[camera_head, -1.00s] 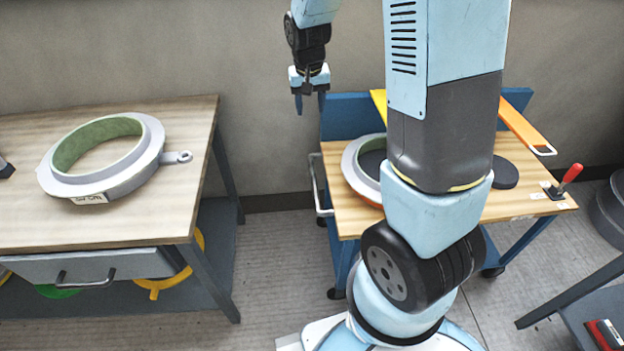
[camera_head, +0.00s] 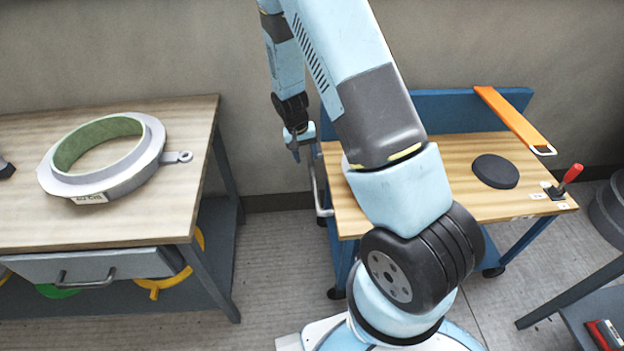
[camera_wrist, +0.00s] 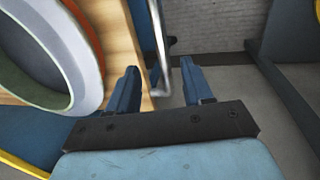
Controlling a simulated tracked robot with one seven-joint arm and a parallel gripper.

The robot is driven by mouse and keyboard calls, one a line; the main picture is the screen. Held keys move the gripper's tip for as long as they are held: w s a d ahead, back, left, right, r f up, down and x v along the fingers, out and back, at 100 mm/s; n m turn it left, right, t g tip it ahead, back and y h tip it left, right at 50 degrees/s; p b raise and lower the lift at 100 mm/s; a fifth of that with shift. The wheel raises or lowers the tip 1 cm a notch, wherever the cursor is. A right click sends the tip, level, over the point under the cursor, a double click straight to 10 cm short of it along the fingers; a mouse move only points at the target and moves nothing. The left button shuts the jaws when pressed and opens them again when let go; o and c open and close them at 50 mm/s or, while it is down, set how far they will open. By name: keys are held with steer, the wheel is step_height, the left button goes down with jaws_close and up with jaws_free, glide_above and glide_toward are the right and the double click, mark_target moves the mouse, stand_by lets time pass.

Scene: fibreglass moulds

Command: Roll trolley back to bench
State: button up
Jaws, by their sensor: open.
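The trolley (camera_head: 452,152) has a wooden top and a blue frame on castors. It stands right of the bench (camera_head: 150,222), with a floor gap between them. Its metal push handle (camera_head: 319,188) is on its left side, facing the bench. In the wrist view the handle bar (camera_wrist: 160,48) shows between the two spread fingers (camera_wrist: 159,72), not clasped; I cannot tell the exact depth gap.
A grey ring mould with green lining (camera_head: 104,190) lies on the bench. Another ring (camera_wrist: 80,68) lies on the trolley, mostly behind my arm in the head view. A black disc (camera_head: 495,171), orange strip (camera_head: 515,120) and red-handled clamp (camera_head: 566,182) are also on the trolley. A wall stands behind.

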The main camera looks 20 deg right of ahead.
mark_target(313, 180)
steer(key=f, duration=0.4)
steer(key=d+f, duration=0.1)
steer(key=f, duration=0.3)
steer(key=d+f, duration=0.1)
steer(key=f, duration=0.3)
steer(key=shift+s+d, duration=0.2)
steer(key=shift+s, duration=0.05)
jaws_close()
steer(key=shift+a, duration=0.15)
